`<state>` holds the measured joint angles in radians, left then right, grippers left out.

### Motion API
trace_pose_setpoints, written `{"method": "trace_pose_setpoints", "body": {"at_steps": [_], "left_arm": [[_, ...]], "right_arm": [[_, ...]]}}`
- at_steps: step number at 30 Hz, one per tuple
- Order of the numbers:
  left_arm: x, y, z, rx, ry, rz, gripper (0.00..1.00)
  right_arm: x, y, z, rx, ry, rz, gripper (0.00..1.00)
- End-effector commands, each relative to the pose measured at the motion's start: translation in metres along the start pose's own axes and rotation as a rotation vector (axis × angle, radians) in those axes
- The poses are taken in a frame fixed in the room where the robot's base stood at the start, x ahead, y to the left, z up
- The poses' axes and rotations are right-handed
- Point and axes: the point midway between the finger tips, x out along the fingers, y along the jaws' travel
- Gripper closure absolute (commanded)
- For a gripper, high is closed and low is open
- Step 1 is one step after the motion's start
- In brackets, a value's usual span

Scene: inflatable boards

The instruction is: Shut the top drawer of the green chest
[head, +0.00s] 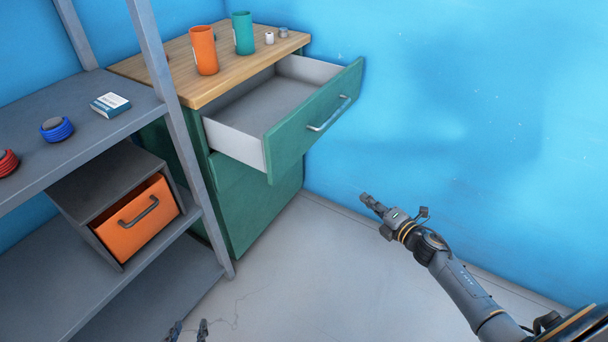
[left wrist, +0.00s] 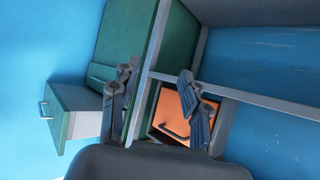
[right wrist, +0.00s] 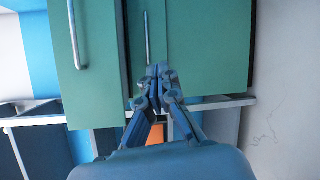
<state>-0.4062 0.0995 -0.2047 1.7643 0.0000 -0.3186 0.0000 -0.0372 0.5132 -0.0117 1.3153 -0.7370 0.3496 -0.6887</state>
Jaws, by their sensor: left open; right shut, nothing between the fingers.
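The green chest (head: 268,202) has a wooden top and stands against the blue wall. Its top drawer (head: 300,133) is pulled far out, with a grey inside that looks empty and a metal handle on its green front. The drawer also shows in the left wrist view (left wrist: 72,108) and the right wrist view (right wrist: 80,60). My right gripper (head: 366,201) is shut and empty, to the right of and below the drawer front, apart from it in the head view. My left gripper (head: 188,328) is open and empty at the bottom edge, well below the drawer.
A grey shelf rack (head: 85,112) stands left of the chest, holding a white-blue box (head: 110,105), a blue coil (head: 56,129) and an orange drawer (head: 138,217) in a grey case. An orange cup (head: 204,52) and a green cup (head: 243,34) stand on the chest. The floor before it is clear.

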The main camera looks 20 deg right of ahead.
Motion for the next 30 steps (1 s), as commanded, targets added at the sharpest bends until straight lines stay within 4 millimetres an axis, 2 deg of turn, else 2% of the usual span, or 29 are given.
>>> {"method": "trace_pose_setpoints", "body": {"at_steps": [1, 2, 3, 6, 9, 12, 15, 20, 23, 30], "left_arm": [[0.006, 0.001, -0.013, 0.0, 0.084, 0.002, 0.54], [0.003, 0.002, -0.028, 0.0, 0.128, 0.003, 0.54], [-0.002, 0.003, -0.047, -0.001, 0.187, 0.003, 0.54], [-0.023, 0.004, -0.089, -0.002, 0.317, 0.006, 0.54], [-0.047, 0.005, -0.121, -0.002, 0.424, 0.007, 0.54], [-0.068, 0.005, -0.143, -0.003, 0.499, 0.008, 0.54], [-0.082, 0.005, -0.156, -0.004, 0.541, 0.009, 0.54], [-0.09, 0.005, -0.164, -0.004, 0.565, 0.009, 0.54], [-0.09, 0.006, -0.166, -0.004, 0.574, 0.01, 0.54], [-0.094, 0.007, -0.173, -0.004, 0.62, 0.013, 0.54]], "right_arm": [[0.012, 0.013, 0.004, -0.167, 0.029, 0.086, 1.0], [0.015, 0.029, 0.006, -0.265, 0.047, 0.13, 1.0], [0.018, 0.048, 0.008, -0.395, 0.066, 0.186, 1.0], [0.018, 0.088, 0.005, -0.697, 0.105, 0.304, 1.0], [0.013, 0.116, -0.001, -0.947, 0.129, 0.387, 1.0], [0.007, 0.133, -0.007, -1.123, 0.142, 0.44, 1.0], [0.004, 0.143, -0.011, -1.226, 0.15, 0.467, 1.0], [0.009, 0.152, -0.014, -1.27, 0.151, 0.48, 1.0], [0.021, 0.156, -0.019, -1.268, 0.151, 0.48, 1.0], [0.063, 0.169, -0.036, -1.262, 0.148, 0.481, 1.0]]}}
